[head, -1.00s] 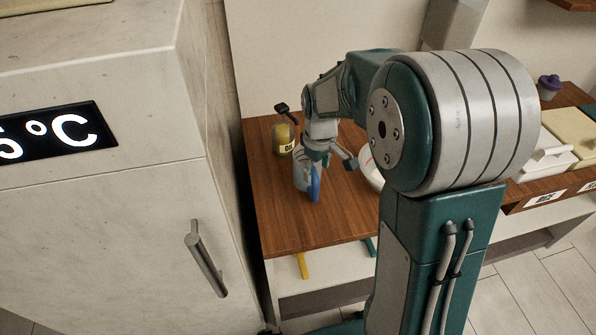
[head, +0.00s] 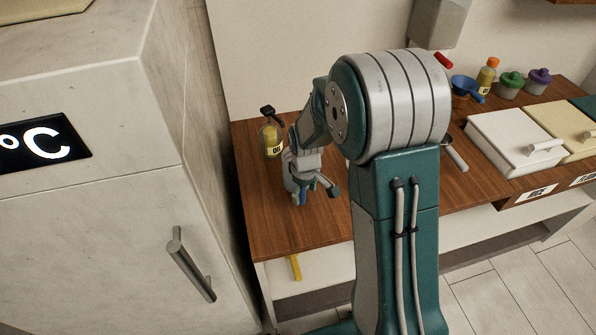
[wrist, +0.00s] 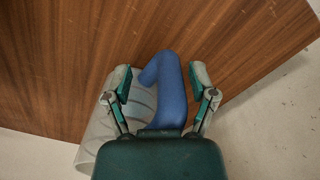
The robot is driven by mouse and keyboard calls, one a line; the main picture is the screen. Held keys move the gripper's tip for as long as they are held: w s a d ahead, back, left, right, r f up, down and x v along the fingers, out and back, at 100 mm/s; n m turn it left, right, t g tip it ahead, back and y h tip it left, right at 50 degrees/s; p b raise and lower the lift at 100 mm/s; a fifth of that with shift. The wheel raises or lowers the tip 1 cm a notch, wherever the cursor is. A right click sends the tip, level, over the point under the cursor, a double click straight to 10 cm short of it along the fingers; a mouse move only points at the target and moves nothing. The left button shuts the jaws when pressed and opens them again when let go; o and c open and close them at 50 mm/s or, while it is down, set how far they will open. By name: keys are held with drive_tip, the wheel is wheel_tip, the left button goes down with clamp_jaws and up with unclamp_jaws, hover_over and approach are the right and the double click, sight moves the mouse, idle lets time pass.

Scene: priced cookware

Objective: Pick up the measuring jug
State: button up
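The measuring jug has a clear, see-through body (wrist: 97,125) and a blue handle (wrist: 168,88). In the wrist view the blue handle lies between the two fingers of my gripper (wrist: 160,84). The fingers are apart, with a clear gap on the left of the handle and a narrow one on the right. In the head view my gripper (head: 316,190) is low over the left end of the wooden counter (head: 270,230). It hides most of the jug, and only a bit of blue (head: 302,197) shows beneath it.
An oil bottle (head: 272,142) stands just behind my gripper. A tall pale cabinet (head: 90,220) bounds the left side. To the right are a white lidded box (head: 505,140), a cream one (head: 562,125), a blue pan (head: 467,86) and several small containers.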

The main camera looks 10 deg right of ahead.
drive_tip(key=shift+a, duration=0.35)
clamp_jaws()
drive_tip(key=shift+a, duration=0.25)
drive_tip(key=shift+d+r, duration=0.15)
drive_tip(key=shift+d, duration=0.2)
drive_tip(key=shift+a+r, duration=0.1)
drive_tip(key=shift+r, duration=0.65)
drive_tip(key=s+d+r, duration=0.9)
drive_tip(key=d+r, duration=0.1)
drive_tip(key=r, duration=0.1)
drive_tip(key=shift+s+d+r, duration=0.15)
drive_tip(key=shift+s, duration=0.1)
drive_tip(key=shift+w+a, duration=0.15)
drive_tip(key=shift+a, duration=0.05)
